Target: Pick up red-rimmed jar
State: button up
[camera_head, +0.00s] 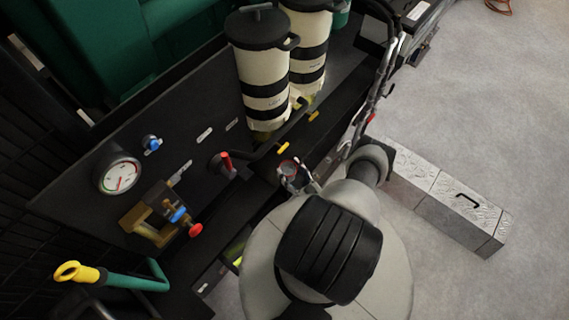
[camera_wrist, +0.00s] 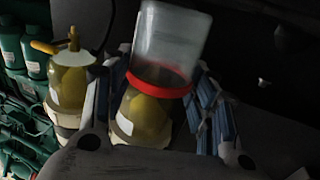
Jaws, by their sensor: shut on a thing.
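The red-rimmed jar (camera_wrist: 172,35) is a clear, empty-looking container with a red ring at one end. In the wrist view it sits between the fingers of my gripper (camera_wrist: 160,90), which is shut on it around the red rim. The jar is tilted slightly.
Two cream cylinders with black bands (camera_head: 262,85) stand above my gripper. A red-handled valve (camera_head: 225,163) and yellow levers (camera_head: 283,148) stick out nearby. A gauge (camera_head: 120,175) is on the panel.

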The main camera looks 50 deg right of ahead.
jog(key=shift+s+a, duration=0.25)
jog(key=shift+s, duration=1)
jog(key=shift+s+a, duration=0.2)
jog(key=shift+s, duration=1)
jog(key=shift+s, duration=0.1)
